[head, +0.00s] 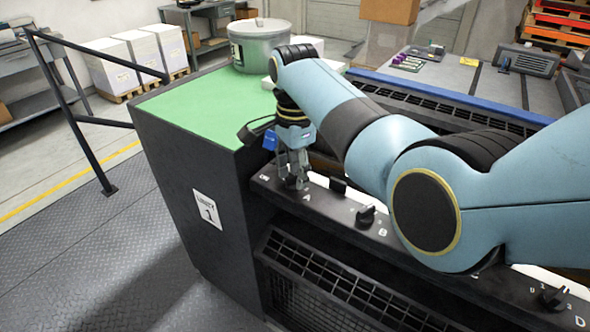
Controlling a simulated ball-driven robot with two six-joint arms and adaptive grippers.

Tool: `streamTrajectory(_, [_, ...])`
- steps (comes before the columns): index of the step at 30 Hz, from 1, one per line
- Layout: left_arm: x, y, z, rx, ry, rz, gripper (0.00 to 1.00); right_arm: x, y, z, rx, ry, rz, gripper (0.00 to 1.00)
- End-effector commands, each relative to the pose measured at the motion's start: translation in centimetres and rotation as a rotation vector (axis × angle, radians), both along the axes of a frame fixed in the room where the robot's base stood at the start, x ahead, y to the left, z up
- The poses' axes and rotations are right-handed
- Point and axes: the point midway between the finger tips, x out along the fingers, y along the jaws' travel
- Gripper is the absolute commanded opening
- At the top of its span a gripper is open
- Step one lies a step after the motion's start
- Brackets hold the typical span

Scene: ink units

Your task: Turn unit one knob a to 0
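Unit one is the dark cabinet with a green top and a white label reading 1 (207,211). Its sloped control panel (408,252) carries knobs over letters. My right gripper (294,184) points down at the panel's left end, right above the letter A. Its fingers are close together at the place of knob a and hide that knob, so its setting and the grip cannot be made out. Knob b (366,215) and knob d (553,298) are black with white marks around them. My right arm covers the panel between them. My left gripper is out of view.
A small black part (338,185) stands on the panel just right of the gripper. A lidded metal pot (259,50) stands on the green top (200,105). A dark grille (345,285) lies below the panel. A black railing (85,150) stands at left; the floor before the cabinet is clear.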

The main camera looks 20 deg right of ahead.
Motion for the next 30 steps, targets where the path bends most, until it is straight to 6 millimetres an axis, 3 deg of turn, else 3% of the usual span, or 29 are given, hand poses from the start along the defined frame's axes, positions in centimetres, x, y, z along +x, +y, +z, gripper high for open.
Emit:
streamTrajectory(4, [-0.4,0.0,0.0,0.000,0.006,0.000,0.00,0.0,0.0,0.0,0.000,0.000,0.000,0.34])
streamTrajectory(12, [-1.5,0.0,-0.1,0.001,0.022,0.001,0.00,0.0,0.0,0.0,0.000,0.000,0.000,0.00])
streamTrajectory(23, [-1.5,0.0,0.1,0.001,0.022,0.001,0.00,0.0,0.0,0.1,0.000,0.000,0.015,0.00])
streamTrajectory(30, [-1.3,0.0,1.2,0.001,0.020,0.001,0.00,0.0,0.0,0.3,0.000,0.002,0.112,0.00])
